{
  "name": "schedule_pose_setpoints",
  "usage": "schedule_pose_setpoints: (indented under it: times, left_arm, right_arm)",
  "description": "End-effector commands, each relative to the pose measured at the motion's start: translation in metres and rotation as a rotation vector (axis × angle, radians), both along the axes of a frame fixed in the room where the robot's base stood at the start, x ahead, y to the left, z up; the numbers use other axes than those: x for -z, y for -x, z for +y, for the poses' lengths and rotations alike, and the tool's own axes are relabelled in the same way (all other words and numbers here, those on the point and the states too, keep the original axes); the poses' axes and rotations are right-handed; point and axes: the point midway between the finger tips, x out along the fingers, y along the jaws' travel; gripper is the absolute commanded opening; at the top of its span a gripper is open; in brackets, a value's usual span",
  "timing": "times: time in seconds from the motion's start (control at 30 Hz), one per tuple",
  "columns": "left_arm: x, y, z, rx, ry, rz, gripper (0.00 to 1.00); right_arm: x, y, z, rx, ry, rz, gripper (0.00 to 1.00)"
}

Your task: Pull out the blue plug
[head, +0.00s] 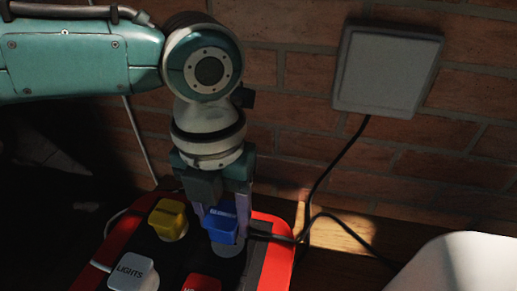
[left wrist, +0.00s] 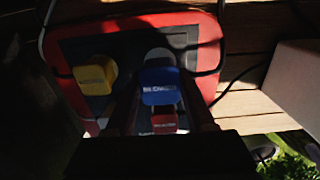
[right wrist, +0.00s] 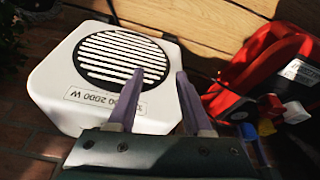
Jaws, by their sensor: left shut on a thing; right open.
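The blue plug (head: 220,227) has a printed label and stands at a round grey socket on the red-rimmed power strip (head: 284,232). My left gripper (head: 226,205) points down, shut on the blue plug, with a finger on either side. The plug also shows in the left wrist view (left wrist: 160,86), with part of the grey socket bare behind it. I cannot tell how deep it sits. In the right wrist view, the blue plug (right wrist: 265,127) is small at the right. My right gripper (right wrist: 160,76) is open and empty, in front of a white heater (right wrist: 60,82).
A yellow plug (head: 168,219), a white plug labelled LIGHTS (head: 132,270) and a red plug (head: 202,284) stand close by on the strip. A black cable (head: 311,205) runs up to a grey box (head: 388,68) on the brick wall behind.

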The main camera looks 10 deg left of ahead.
Motion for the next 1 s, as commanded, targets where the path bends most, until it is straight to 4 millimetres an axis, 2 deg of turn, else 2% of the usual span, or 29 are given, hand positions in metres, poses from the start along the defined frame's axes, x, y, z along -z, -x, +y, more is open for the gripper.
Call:
schedule_pose_setpoints:
  times: [0.63,1.0]
  left_arm:
    - [-0.028,0.0,0.0,0.0,0.001,0.0,0.0]
    - [-0.029,0.0,0.0,0.0,0.0,0.0,0.0]
  right_arm:
    - [-0.028,0.0,0.0,0.002,-0.002,0.0,0.5]
    - [-0.03,0.0,0.0,0.001,-0.001,0.0,0.5]
